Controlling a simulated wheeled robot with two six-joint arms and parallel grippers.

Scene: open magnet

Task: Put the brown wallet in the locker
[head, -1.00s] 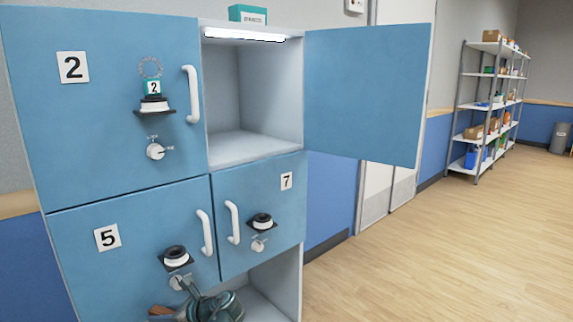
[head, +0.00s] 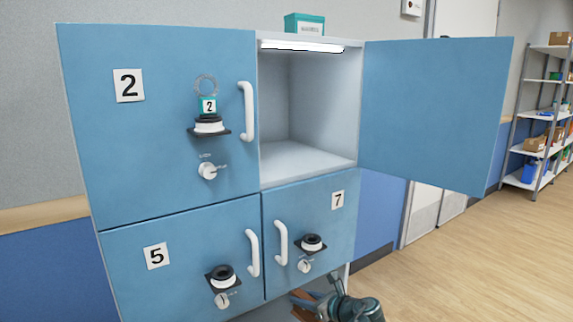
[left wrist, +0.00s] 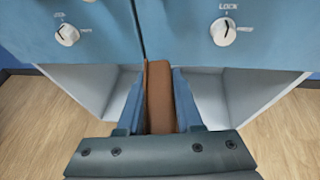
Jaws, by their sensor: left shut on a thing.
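The brown wallet (left wrist: 160,97) stands on edge between the two fingers of my left gripper (left wrist: 157,112) in the left wrist view. In the head view my left gripper (head: 312,301) is low, in front of the locker below door 7, and only a bit of the wallet (head: 303,313) shows. The locker (head: 160,215) is a blue-doored block with numbers 2, 5 and 7. Its upper right compartment (head: 310,160) is open, lit and empty, above and behind my left gripper. My right gripper is out of view.
The open door (head: 435,110) swings out to the right of the lit compartment. Handles and knobs stick out from the closed doors. A teal box (head: 304,24) sits on top of the locker. A shelf rack (head: 545,120) stands far right, with clear floor before it.

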